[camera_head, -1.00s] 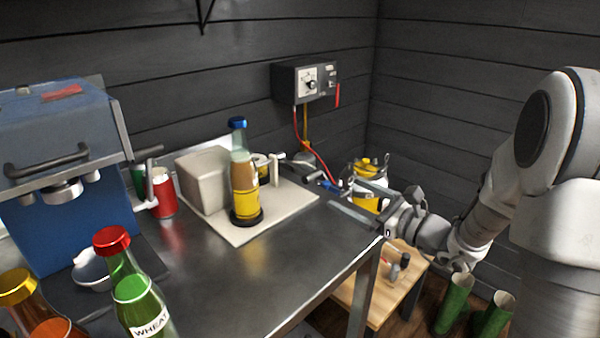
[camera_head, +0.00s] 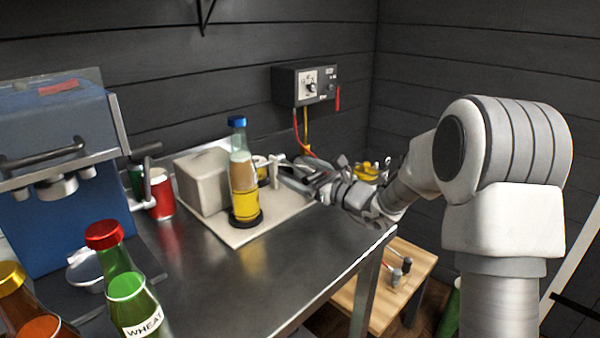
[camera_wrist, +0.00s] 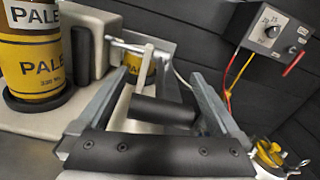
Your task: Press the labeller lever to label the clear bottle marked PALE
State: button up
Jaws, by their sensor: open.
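The clear bottle (camera_head: 243,180) has a blue cap and amber contents. It stands upright on a black round rest on the labeller's pale base (camera_head: 232,235). In the wrist view the bottle (camera_wrist: 32,55) shows a white band and a yellow band below it, both marked PALE. The labeller's grey body (camera_head: 203,180) is left of the bottle. A pale lever arm (camera_wrist: 142,68) rises behind a black cylindrical grip (camera_wrist: 163,111). My gripper (camera_head: 287,172) is open, right of the bottle. In the wrist view its fingers (camera_wrist: 160,78) lie either side of the grip; contact cannot be told.
A blue machine (camera_head: 65,190), a red can (camera_head: 160,195) and a green WHEAT bottle (camera_head: 130,295) stand left on the steel table (camera_head: 230,285). A control box (camera_head: 306,85) with red and yellow cables hangs behind. A wooden stool (camera_head: 375,295) stands below right.

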grip_shut()
dwell(0.5)
